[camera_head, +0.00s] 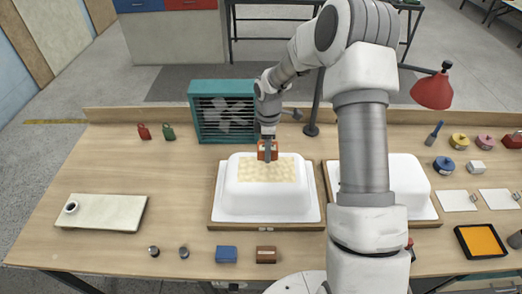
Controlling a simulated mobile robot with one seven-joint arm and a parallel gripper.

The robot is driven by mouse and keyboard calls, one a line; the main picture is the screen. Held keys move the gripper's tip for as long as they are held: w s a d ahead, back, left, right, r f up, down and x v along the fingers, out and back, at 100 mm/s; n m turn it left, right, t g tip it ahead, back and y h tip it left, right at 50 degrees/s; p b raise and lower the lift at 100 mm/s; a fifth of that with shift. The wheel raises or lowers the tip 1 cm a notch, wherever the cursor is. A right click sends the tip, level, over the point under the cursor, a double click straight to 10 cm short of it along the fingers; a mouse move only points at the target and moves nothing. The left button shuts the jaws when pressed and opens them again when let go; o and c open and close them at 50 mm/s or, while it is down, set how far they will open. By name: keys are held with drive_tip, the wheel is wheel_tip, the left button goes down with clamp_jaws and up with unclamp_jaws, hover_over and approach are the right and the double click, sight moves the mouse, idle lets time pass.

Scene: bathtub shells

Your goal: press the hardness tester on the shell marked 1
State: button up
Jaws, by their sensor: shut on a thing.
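Two white bathtub shells lie upturned on wooden boards: the left shell (240,203) and the right shell (408,185), which my arm partly hides. A small label (265,228) on the left board's front edge is too small to read, so I cannot tell which shell is marked 1. The left shell has a tan gridded patch (258,173) on top. My gripper (267,140) is over the patch's back edge, shut on a slim grey thing (268,155), seemingly the hardness tester. I cannot tell whether its tip touches the shell. An orange-brown block (261,153) shows behind it.
A teal fan box (207,118) stands behind the left shell, near my forearm. A red lamp (432,91) overhangs at right. Blue (226,254) and brown (266,255) blocks lie in front. A pale slab (105,212) lies left; tape rolls and an orange tray (482,241) lie right.

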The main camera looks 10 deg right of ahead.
drive_tip(key=shift+w+r, duration=0.1)
drive_tip(key=shift+w, duration=0.25)
drive_tip(key=b, duration=0.3)
hover_over(266, 169)
drive_tip(key=shift+f, duration=2.95)
drive_tip(key=shift+f+b, duration=0.6)
drive_tip(key=shift+b, duration=0.05)
drive_tip(key=shift+r+p, duration=2.15)
drive_tip(key=shift+r, duration=1.45)
drive_tip(key=shift+d+f, duration=0.1)
drive_tip(key=shift+d, duration=0.05)
